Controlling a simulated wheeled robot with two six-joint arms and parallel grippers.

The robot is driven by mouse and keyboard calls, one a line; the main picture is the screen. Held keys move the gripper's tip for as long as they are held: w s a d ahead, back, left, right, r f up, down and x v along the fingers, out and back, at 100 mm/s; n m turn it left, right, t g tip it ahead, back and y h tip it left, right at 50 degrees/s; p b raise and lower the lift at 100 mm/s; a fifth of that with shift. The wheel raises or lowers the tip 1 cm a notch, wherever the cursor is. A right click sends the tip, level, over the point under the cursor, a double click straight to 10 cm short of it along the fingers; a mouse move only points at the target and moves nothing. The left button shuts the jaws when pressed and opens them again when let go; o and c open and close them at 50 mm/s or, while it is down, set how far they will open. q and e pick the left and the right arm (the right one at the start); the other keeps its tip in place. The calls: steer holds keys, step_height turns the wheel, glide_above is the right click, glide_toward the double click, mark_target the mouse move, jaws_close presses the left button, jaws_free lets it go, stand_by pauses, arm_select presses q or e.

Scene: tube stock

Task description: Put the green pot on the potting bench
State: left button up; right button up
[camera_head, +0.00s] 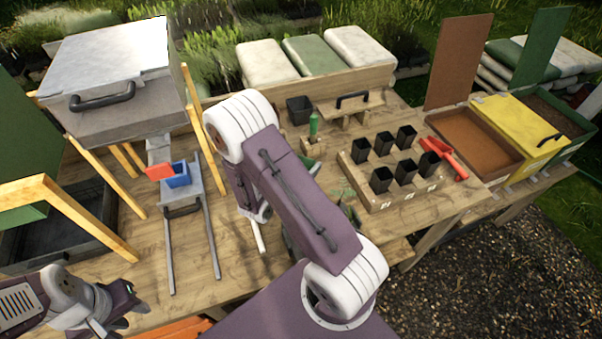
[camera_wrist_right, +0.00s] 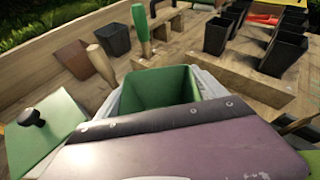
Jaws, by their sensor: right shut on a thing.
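The green pot (camera_wrist_right: 163,88) is a square, open-topped pot in the right wrist view. My right gripper (camera_wrist_right: 160,92) is shut on it, with grey fingers at its sides; the pot looks empty inside as far as I see. The potting bench (camera_head: 140,262) is the wooden top across the head view. I cannot tell whether the pot touches the bench. My left gripper (camera_head: 128,298) is at the lower left above the bench, and its jaw opening is unclear.
A wooden rack (camera_head: 400,195) holds several black pots, with a red scoop (camera_head: 443,152) beside it. A green-handled tool (camera_head: 314,124) stands behind my right arm. A grey box (camera_head: 112,75) and a blue container (camera_head: 178,174) are left. The bench's left-middle front has bare wood.

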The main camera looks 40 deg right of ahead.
steer(key=f, duration=0.3)
steer(key=shift+s+d+f, duration=0.1)
steer(key=shift+s+f, duration=0.15)
steer(key=shift+w+f, duration=0.2)
steer(key=shift+f, duration=0.05)
steer(key=shift+f, duration=0.1)
steer(key=shift+s+f, duration=0.1)
steer(key=shift+f, duration=0.05)
steer(key=o, duration=1.3)
steer(key=shift+r, duration=0.4)
steer(key=v, duration=1.2)
